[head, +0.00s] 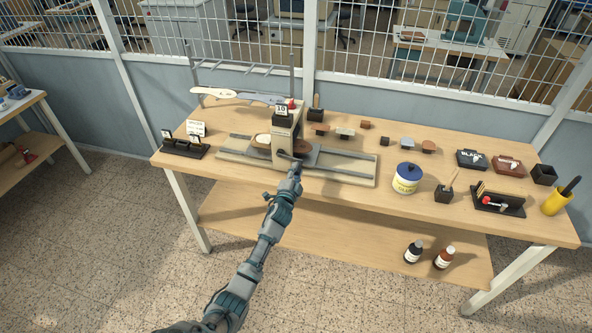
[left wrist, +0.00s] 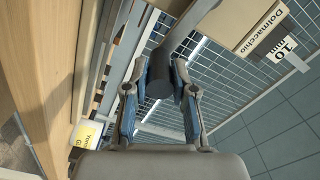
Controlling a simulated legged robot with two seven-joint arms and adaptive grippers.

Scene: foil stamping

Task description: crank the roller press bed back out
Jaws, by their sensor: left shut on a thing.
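The roller press (head: 284,128) stands upright on the workbench, with a "10" tag on its front. It straddles a long pale base (head: 362,181) with rails running left to right. A grey bed plate (head: 325,158) shows at the press, partly hidden by the press body and my arm. My left gripper (head: 296,166) is at the front of the press. In the left wrist view, the left gripper (left wrist: 160,92) has its fingers on both sides of the dark crank handle (left wrist: 159,84) and is shut on it. The right gripper is out of view.
A glue tub (head: 407,178) stands right of the base. Stamps, small trays and a yellow cup (head: 557,202) fill the right side. A black rack (head: 185,147) sits at left. A mesh partition rises behind.

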